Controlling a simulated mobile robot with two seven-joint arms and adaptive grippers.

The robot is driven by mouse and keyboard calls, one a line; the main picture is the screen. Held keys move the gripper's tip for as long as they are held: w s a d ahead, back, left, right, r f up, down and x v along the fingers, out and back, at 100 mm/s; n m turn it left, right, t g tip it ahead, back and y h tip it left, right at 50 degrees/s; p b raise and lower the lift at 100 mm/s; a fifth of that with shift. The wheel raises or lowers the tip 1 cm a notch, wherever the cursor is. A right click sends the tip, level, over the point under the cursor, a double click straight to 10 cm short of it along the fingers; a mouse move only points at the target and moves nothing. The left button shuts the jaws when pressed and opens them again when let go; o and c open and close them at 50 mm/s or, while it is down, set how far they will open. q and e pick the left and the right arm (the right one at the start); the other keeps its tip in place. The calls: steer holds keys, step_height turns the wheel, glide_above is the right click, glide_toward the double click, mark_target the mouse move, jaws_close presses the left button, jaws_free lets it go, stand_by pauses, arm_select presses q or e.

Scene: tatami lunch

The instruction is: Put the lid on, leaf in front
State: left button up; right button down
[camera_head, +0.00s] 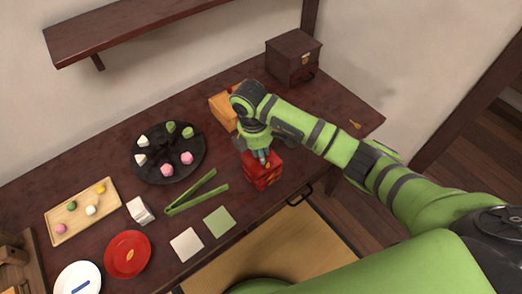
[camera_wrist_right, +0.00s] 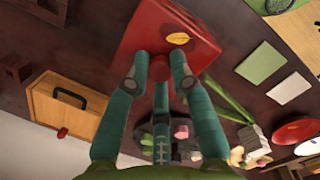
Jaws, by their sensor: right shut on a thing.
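A red box (camera_head: 263,175) stands on the dark table near its front edge. My right gripper (camera_head: 262,158) is over it, pointing down. In the right wrist view my right gripper (camera_wrist_right: 160,75) is shut on the round red knob (camera_wrist_right: 160,66) of the red lid (camera_wrist_right: 195,20). A yellow leaf mark (camera_wrist_right: 178,39) shows on the lid's top, beyond the knob, on the side away from the black round tray. The fingers hide part of the lid. I cannot tell whether the lid is seated on the box or just above it. My left gripper is not in view.
An orange wooden box (camera_head: 223,111) stands close behind, and a brown chest (camera_head: 293,57) at the back right. Green tongs (camera_head: 196,195), a green square (camera_head: 219,221) and the black round tray (camera_head: 152,175) with sweets lie left. The table's right end is mostly clear.

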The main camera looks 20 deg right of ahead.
steer(key=shift+f+b, duration=0.35)
steer(key=shift+f, duration=0.2)
steer(key=c, duration=1)
jaws_free()
step_height(320, 180, up, 12)
steer(key=a, duration=0.1)
steer(key=shift+a, duration=0.25)
